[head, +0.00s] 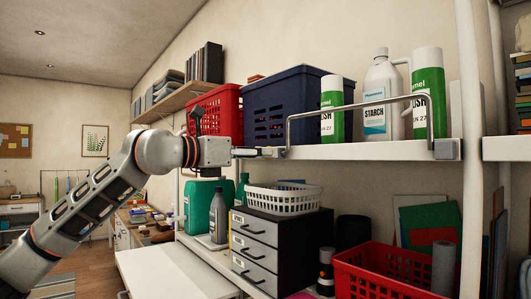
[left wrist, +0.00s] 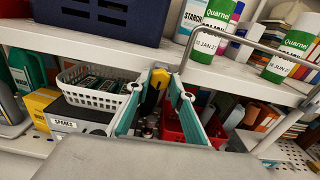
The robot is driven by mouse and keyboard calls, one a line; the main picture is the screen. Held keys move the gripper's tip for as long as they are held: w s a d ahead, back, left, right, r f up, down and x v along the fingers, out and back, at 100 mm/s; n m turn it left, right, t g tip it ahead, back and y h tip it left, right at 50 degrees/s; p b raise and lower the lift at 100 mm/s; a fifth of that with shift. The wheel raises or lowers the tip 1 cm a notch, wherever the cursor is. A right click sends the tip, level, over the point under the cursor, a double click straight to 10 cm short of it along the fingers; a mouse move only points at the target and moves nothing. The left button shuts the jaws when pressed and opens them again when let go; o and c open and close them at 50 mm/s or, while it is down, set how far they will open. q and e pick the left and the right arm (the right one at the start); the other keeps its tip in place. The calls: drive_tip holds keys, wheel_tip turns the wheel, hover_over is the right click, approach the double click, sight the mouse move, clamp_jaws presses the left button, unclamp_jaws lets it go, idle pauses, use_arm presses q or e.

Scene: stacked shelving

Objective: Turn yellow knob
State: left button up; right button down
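The yellow knob (left wrist: 154,92) shows in the left wrist view as an upright yellow piece at the front edge of the shelf. It is between the two teal fingers of my left gripper (left wrist: 160,92), with gaps on both sides. In the head view my left gripper (head: 262,152) reaches in from the left to the shelf's front edge, by the left end of the grey metal rail (head: 352,108). The knob cannot be made out there; the gripper covers that spot. My right gripper is in neither view.
The upper shelf (head: 395,150) holds a dark blue crate (head: 290,105), a red crate (head: 215,110), green-and-white bottles and a white jug (head: 382,95). Below are a white basket (head: 283,198), grey drawers (head: 255,245) and a red basket (head: 385,270). Free space lies in front of the shelf.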

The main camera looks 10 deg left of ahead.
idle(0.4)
use_arm(q)
drive_tip(key=b+v, duration=0.2)
drive_tip(key=v, duration=0.3)
drive_tip(key=shift+b, duration=0.4)
